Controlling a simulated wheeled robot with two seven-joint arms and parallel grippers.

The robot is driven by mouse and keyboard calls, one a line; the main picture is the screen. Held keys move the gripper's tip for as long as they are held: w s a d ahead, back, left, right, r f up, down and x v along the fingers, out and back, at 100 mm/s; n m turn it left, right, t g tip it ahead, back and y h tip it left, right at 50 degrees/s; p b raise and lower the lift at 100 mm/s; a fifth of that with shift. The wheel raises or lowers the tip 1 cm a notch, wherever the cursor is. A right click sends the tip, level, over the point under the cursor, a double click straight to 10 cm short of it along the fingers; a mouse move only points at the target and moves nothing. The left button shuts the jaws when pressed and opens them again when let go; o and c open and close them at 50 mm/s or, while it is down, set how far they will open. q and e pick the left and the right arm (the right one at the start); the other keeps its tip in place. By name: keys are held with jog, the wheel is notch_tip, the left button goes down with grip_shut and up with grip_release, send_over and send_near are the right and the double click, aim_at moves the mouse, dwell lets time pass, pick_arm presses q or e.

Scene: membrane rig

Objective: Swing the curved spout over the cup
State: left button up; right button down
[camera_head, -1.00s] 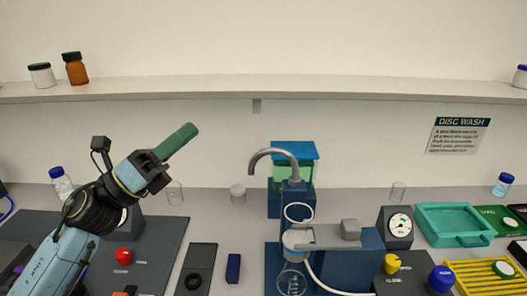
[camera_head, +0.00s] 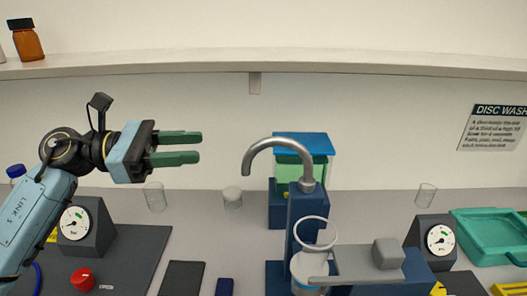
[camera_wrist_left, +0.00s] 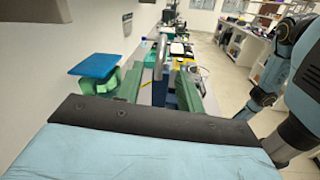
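The curved spout (camera_head: 275,142) is a grey hooked tube on a dark blue post (camera_head: 303,215). Its open end hangs down on the left side of the post. My left gripper (camera_head: 197,147) is open and empty, its two green fingers pointing right toward the spout, with a gap between them and it. The spout also shows in the left wrist view (camera_wrist_left: 160,57), between the finger lines. My right gripper is out of view.
A blue-lidded green tank (camera_head: 301,150) stands behind the spout. A white ring (camera_head: 315,233) and a grey arm plate (camera_head: 355,265) are in front. Clear glasses (camera_head: 155,197) and dial gauges (camera_head: 74,224) stand on the bench. A shelf (camera_head: 160,68) runs above.

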aim_at(257, 144)
pick_arm(q)
jog(key=d+p, duration=0.1)
jog(key=d, duration=0.3)
jog(key=d+p, duration=0.1)
jog(key=d, duration=0.3)
jog(key=w+d+p, duration=0.1)
jog(key=d, duration=0.3)
jog(key=shift+d+r+p, duration=0.15)
jog(key=shift+d+p, duration=0.05)
jog(key=shift+p, duration=0.15)
jog(key=shift+d, duration=0.45)
